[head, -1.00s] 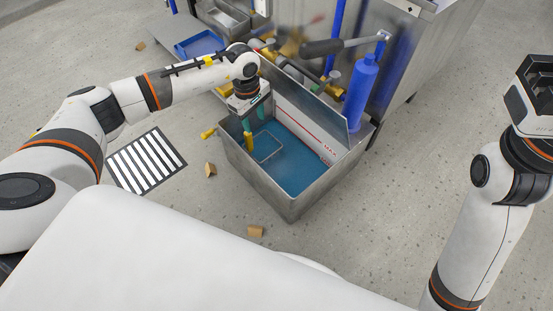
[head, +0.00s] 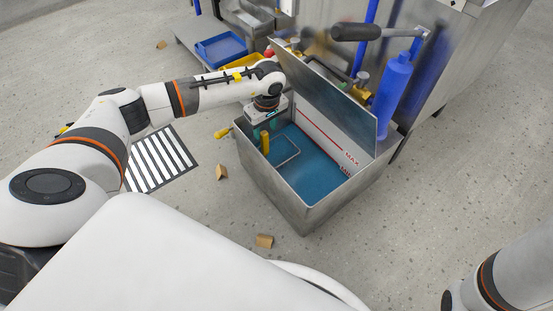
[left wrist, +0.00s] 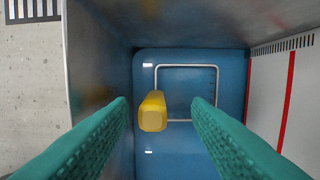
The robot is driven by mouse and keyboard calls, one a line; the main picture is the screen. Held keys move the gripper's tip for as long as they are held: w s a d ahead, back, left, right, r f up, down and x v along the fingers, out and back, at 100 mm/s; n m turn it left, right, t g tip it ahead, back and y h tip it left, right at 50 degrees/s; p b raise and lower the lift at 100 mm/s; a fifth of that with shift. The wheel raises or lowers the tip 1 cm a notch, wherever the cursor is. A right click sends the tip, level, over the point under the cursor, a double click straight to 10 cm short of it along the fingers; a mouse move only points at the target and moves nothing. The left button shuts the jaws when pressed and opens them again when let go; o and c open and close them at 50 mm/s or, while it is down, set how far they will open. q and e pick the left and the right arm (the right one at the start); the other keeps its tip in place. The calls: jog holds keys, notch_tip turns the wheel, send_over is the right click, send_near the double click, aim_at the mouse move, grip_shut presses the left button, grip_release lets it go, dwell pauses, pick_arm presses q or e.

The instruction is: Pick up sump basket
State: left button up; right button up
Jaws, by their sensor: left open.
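The open steel sump tank (head: 278,200) holds blue liquid. A thin metal wire frame, seemingly the sump basket's rim (head: 296,152), shows at the liquid, with an upright yellow grip (head: 265,143) at its left side. In the left wrist view the rim (left wrist: 187,66) is rectangular and the yellow grip (left wrist: 152,112) points at the camera. Any basket body below is hidden. My left gripper (head: 268,131) is over the tank's left end. Its green fingers (left wrist: 160,102) are open, with the yellow grip between them, nearer the left finger. My right gripper is out of view.
A raised steel lid (head: 335,95) stands along the tank's back side. A blue cylinder (head: 392,98) and a dark-handled lever (head: 356,32) are behind it. Small brown wedges (head: 264,241) lie on the floor. A striped floor mat (head: 158,160) is at left.

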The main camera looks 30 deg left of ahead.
pick_arm(q)
jog(key=f+b, duration=0.2)
jog(key=f, duration=0.1)
jog(key=f+b, duration=0.1)
jog(key=shift+s+a+f, duration=0.1)
jog(key=shift+s+f, duration=0.15)
jog(key=shift+f, duration=0.1)
jog(key=shift+r, duration=0.15)
jog(key=shift+c, duration=0.6)
grip_shut()
